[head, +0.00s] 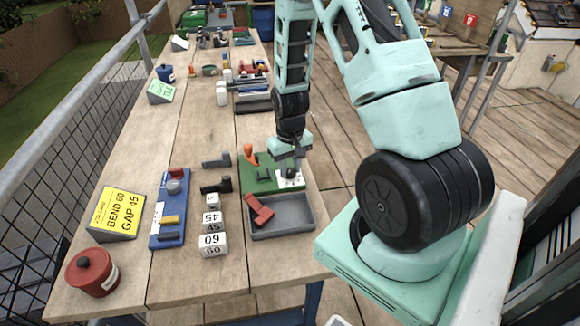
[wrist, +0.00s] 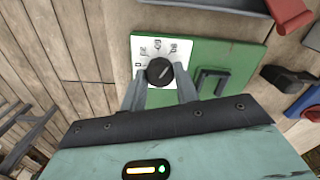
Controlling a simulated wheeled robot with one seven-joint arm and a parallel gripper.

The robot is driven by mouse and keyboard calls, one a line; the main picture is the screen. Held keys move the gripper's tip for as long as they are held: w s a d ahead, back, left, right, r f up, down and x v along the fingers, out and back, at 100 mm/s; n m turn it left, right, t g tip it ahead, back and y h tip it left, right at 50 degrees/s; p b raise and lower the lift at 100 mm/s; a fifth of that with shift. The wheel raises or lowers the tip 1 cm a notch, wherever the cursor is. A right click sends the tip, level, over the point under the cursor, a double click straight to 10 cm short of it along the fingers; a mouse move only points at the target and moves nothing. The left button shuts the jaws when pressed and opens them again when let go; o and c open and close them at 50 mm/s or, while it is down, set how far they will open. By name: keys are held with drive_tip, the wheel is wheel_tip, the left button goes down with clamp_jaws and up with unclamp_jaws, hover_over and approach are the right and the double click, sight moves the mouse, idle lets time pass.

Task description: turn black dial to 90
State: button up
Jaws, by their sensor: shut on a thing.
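The black dial (wrist: 160,71) sits on a white scale plate (wrist: 143,45) with printed marks, fixed on a green board. In the wrist view a pale pointer line on the dial runs toward the upper right; the scale numbers are too small to read surely. My gripper (wrist: 159,82) is shut on the dial, one finger on each side. In the head view my gripper (head: 289,168) is over the white plate (head: 291,181) at the right end of the green board (head: 262,177), and it hides most of the dial.
A grey tray (head: 292,228) holding a red piece (head: 258,211) lies in front of the board. White number blocks (head: 213,244), a blue board (head: 161,236), a yellow sign (head: 115,213) and a red pot (head: 92,272) are to the left.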

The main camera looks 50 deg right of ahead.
sight(290, 170)
drive_tip(key=shift+w, duration=0.1)
idle(0.3)
drive_tip(key=o, duration=1)
wheel_tip(290, 170, up, 18)
drive_tip(key=shift+f+b, duration=0.25)
drive_tip(key=shift+b, duration=0.15)
